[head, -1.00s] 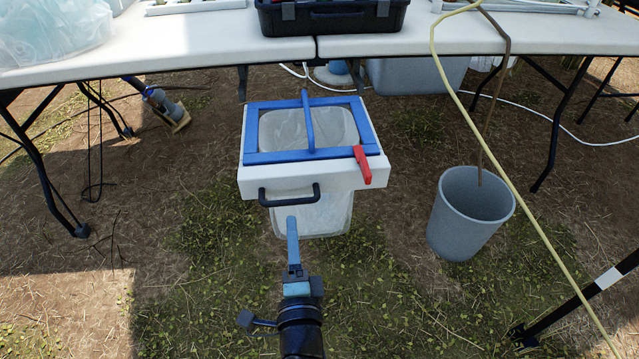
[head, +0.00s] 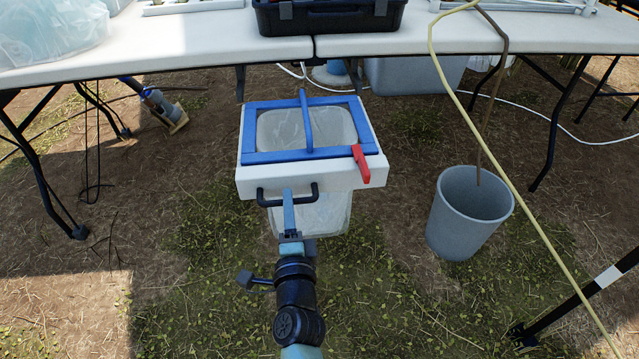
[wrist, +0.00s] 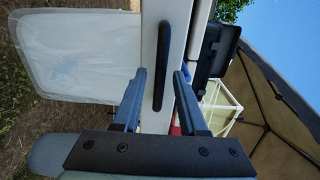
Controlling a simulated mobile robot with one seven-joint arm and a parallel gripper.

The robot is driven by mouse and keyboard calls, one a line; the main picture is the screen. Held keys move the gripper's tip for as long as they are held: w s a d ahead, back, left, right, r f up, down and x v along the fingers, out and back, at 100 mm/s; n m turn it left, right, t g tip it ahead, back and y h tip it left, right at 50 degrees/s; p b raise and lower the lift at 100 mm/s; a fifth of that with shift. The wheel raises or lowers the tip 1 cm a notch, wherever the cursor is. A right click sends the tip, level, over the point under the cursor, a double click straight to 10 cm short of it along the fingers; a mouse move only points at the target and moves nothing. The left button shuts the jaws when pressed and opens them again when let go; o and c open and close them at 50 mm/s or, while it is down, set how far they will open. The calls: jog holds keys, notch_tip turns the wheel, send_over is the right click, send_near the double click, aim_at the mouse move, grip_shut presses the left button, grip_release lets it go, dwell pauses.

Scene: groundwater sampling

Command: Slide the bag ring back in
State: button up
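The bag ring, a blue square frame (head: 273,157) with an arched blue bar, sits on a white sliding frame (head: 345,177) that juts out in front of the table. A clear bag (head: 325,215) hangs below it; the bag also shows in the wrist view (wrist: 75,55). A red lever (head: 361,164) is at the front right corner. A black handle (head: 306,196) is on the front face. My gripper (head: 288,193) is at the handle's left part. In the wrist view its fingers (wrist: 160,75) are apart, one on each side of the handle (wrist: 162,50); contact is not visible.
The white table (head: 400,40) stands behind, with a black case (head: 325,17) on it. A grey bucket (head: 465,220) stands on the ground at right, with a yellow hose (head: 510,170) crossing in front. A bottle (head: 157,102) lies under the table at left.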

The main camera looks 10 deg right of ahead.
grip_shut()
jog(key=w+b, duration=1.3)
jog(key=w, duration=0.7)
